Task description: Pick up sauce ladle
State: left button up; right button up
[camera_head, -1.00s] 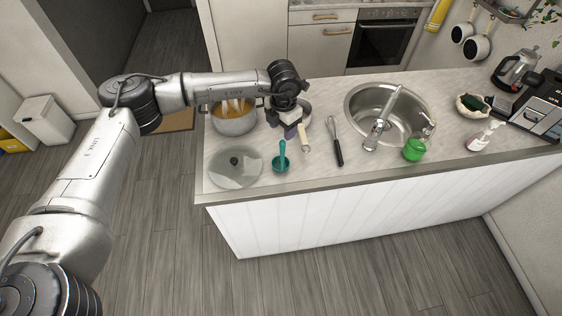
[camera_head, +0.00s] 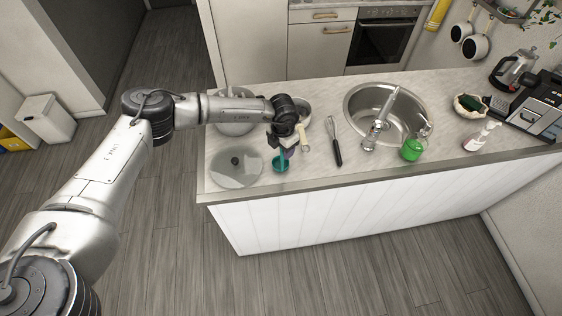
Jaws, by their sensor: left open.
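The teal sauce ladle (camera_head: 280,165) stands on the counter with its bowl down and its handle pointing up. My left gripper (camera_head: 284,151) is open above it, at the ladle's handle. The wrist hides the top of the handle, and I cannot tell whether the fingers are around the handle or beside it. My right gripper is not in view.
A glass lid (camera_head: 236,167) lies left of the ladle. A pot (camera_head: 235,128) is partly hidden behind my arm. A pan (camera_head: 303,112) with a pale handle sits behind the gripper. A whisk (camera_head: 335,142) and the sink (camera_head: 362,98) are to the right.

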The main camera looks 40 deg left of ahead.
pick_arm(q)
grip_shut()
dwell(0.5)
jog(key=shift+r, duration=0.15)
jog(key=shift+r, duration=0.35)
notch_tip(320, 180, up, 3)
jog(key=shift+f+b, duration=0.1)
jog(key=shift+b, duration=0.65)
jog(key=d+r+b, duration=0.2)
jog(key=d+r, duration=0.5)
jog(key=d, duration=0.4)
jog(key=shift+d+r+b, duration=0.15)
jog(key=shift+d+b, duration=0.2)
